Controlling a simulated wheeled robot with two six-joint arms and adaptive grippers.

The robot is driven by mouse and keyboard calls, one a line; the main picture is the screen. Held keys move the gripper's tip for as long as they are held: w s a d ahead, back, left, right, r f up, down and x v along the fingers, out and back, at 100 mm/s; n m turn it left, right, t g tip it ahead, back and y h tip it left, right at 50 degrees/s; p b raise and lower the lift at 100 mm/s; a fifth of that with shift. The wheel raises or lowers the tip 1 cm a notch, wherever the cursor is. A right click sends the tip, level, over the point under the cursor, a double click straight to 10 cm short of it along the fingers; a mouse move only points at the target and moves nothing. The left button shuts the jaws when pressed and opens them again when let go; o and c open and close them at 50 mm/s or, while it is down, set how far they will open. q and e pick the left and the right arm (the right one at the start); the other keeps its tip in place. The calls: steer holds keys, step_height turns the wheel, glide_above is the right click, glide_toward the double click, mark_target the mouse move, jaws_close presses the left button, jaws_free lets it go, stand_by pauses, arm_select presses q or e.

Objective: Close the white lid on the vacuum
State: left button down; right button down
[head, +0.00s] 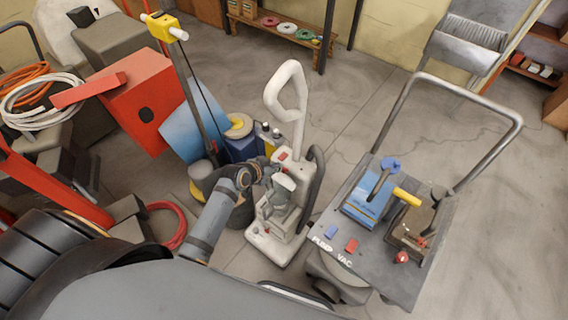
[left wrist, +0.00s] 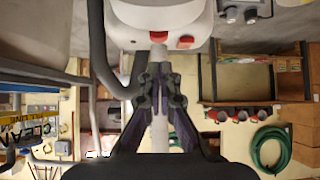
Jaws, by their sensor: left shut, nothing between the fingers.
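The off-white upright vacuum (head: 270,237) stands on the floor near the middle of the head view, with a looped handle (head: 290,95) and a red switch on top. A pale flap-like part (head: 284,183) sticks out at its front; it looks like the white lid, standing away from the body, but its exact angle is unclear. My left gripper (head: 268,170) is shut and empty, close beside the vacuum's upper left side; contact cannot be told. In the left wrist view, the shut fingers (left wrist: 160,88) point toward the vacuum body (left wrist: 160,17). My right gripper is not in view.
A grey cart (head: 350,252) with blue and yellow-handled tools stands close to the vacuum's right. A red machine (head: 140,100) and a blue panel (head: 193,118) crowd the left. A red hose (head: 172,240) lies on the floor. Open floor lies behind the vacuum.

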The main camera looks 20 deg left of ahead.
mark_target(285, 167)
arm_select(q)
steer(key=x, duration=0.5)
steer(key=shift+w+d+f+b, duration=0.15)
steer(key=shift+w+f+b, duration=0.15)
steer(key=shift+w+f, duration=0.2)
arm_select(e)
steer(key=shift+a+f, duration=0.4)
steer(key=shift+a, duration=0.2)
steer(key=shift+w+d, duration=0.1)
